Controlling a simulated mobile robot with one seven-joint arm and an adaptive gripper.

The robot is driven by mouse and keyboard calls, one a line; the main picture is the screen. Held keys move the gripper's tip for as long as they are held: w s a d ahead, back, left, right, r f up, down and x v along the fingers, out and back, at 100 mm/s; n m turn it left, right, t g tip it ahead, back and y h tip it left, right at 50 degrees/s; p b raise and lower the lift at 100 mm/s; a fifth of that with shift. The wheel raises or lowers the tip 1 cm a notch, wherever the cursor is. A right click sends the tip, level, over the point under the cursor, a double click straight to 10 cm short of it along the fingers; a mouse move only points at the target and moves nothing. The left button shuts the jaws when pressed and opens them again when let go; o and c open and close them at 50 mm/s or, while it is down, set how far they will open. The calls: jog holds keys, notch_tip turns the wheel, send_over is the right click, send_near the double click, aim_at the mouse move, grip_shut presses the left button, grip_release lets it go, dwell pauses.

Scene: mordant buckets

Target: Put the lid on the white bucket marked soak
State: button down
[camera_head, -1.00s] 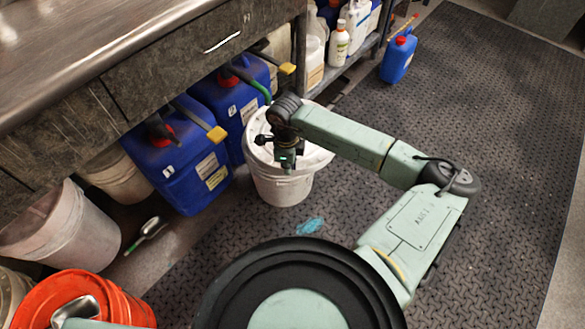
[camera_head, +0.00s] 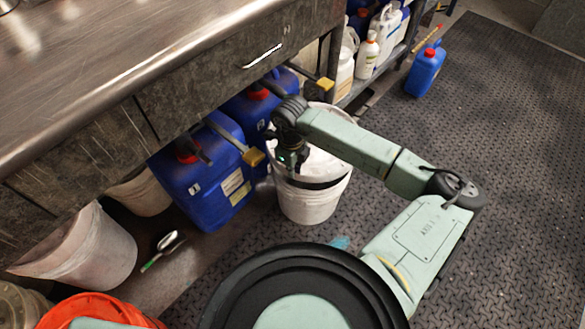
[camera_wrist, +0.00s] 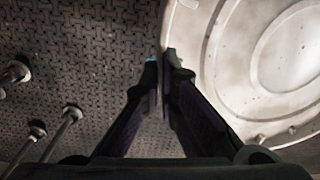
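A white bucket (camera_head: 310,206) stands on the dark mat below my gripper; no mark on it is readable. A pale round lid (camera_head: 325,166) is at the bucket's mouth, with a dark gap showing under its near edge, so it does not look seated. In the wrist view the lid (camera_wrist: 270,60) fills the right side as a disc with raised rings. My gripper (camera_head: 290,162) is at the lid's left edge. In the wrist view my gripper's fingers (camera_wrist: 162,75) are close together with the lid's rim between them. The contact itself is partly hidden.
Blue jugs (camera_head: 205,180) stand left of the bucket under a metal counter (camera_head: 130,60). Another blue jug (camera_head: 426,70) stands at the back. The mat (camera_head: 500,150) is clear at right.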

jog(key=shift+f+b, duration=0.15)
jog(key=shift+b, duration=0.3)
jog(key=shift+f+b, duration=2.4)
jog(key=shift+f, duration=0.4)
jog(key=shift+b, duration=0.65)
jog(key=shift+f+b, duration=1.1)
jog(key=shift+f, duration=0.1)
jog(key=c, duration=2.3)
grip_release()
jog(key=o, duration=0.6)
jog(key=r, duration=1.2)
jog(key=shift+s+a, duration=0.15)
jog(key=shift+s, duration=0.1)
